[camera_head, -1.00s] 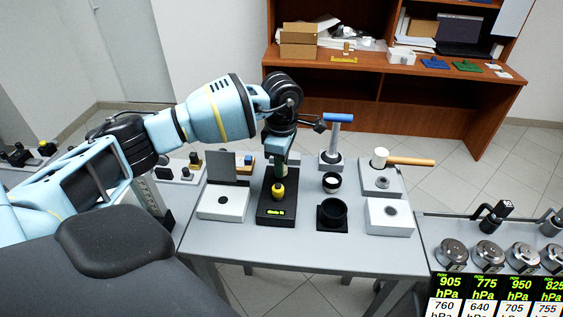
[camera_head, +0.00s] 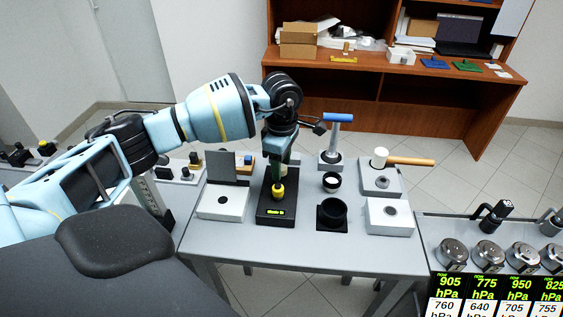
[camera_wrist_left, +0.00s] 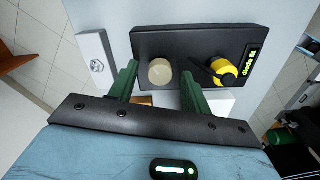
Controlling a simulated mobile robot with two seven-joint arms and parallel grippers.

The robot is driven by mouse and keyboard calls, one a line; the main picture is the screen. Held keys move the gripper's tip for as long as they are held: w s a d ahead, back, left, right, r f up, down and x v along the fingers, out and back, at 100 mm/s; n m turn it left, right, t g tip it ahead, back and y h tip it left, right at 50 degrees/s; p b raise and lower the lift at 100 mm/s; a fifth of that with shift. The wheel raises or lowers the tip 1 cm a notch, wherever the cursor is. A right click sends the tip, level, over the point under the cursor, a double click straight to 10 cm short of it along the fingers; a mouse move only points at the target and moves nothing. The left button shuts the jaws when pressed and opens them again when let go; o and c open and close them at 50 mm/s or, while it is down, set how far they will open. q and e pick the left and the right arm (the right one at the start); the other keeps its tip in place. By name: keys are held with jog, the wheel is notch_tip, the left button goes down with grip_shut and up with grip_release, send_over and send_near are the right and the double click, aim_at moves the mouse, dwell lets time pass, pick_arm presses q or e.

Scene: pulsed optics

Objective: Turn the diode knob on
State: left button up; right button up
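The diode unit is a black box (camera_head: 264,217) on the grey table, with a green display that reads "diode lit" in the left wrist view (camera_wrist_left: 253,62). A yellow knob with a black pointer (camera_head: 278,190) stands on it near the display; it also shows in the left wrist view (camera_wrist_left: 224,70). A round cream knob (camera_wrist_left: 160,72) stands on the other half of the box. My left gripper (camera_head: 282,172) is over that half. Its green fingers are apart, one on each side of the cream knob; contact cannot be told. My right gripper is not in view.
A white box with an upright grey panel (camera_head: 222,205) stands left of the diode unit. A black ring holder (camera_head: 331,214), a blue-handled tool (camera_head: 338,118) and a mallet (camera_head: 410,160) are to the right. Pressure gauges (camera_head: 487,254) line the bench at far right.

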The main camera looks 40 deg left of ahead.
pick_arm(q)
jog(key=shift+r, duration=0.1)
notch_tip(320, 180, up, 8)
jog(key=shift+f, duration=0.15)
dwell(0.5)
jog(key=shift+s+f, duration=0.1)
dwell(0.4)
